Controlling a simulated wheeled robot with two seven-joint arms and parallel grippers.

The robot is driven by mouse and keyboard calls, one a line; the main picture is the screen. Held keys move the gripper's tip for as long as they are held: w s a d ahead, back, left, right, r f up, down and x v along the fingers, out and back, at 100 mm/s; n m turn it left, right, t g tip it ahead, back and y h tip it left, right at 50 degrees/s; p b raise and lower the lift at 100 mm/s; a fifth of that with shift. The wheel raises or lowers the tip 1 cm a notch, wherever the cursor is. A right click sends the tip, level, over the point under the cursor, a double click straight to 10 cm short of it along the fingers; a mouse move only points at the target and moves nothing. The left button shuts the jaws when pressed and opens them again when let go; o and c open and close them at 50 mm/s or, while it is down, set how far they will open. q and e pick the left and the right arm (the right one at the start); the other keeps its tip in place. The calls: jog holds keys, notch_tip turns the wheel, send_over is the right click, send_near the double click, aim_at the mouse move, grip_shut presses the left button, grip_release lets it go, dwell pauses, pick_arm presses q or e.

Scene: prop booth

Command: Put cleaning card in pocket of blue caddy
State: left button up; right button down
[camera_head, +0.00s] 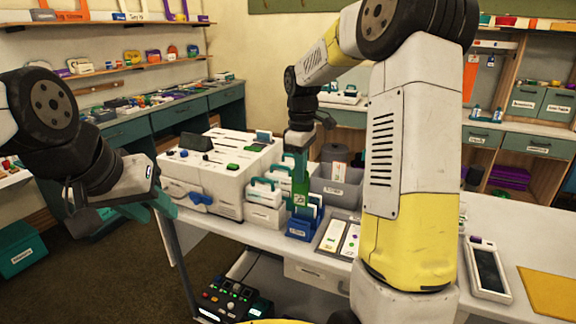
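The blue caddy (298,232) stands on the white worktop near its front edge, with white-and-blue cards in its pockets. A green card with a white mark, apparently the cleaning card (300,188), is upright at the caddy's back left. My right gripper (297,160) points down from above and is shut on the card's top. The card's lower edge is hidden, so I cannot tell whether it is inside a pocket. My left gripper (164,214) is empty and appears open, left of the worktop's front corner, away from the caddy.
A white card printer (218,185) and white boxes with teal handles (265,212) stand left of the caddy. A grey bin (338,188) is behind it, and a grey tray with cards (340,236) is to its right. My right arm hides much of the worktop's right side.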

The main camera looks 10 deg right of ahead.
send_over(299, 204)
jog(key=shift+w+d+f, duration=0.1)
jog(key=shift+f, duration=2.25)
jog(key=shift+f, duration=0.3)
jog(key=shift+f, duration=2.7)
jog(key=shift+f, duration=0.2)
jog(key=c, duration=1.6)
grip_release()
jog(key=shift+o, duration=0.2)
jog(key=shift+r, duration=3.9)
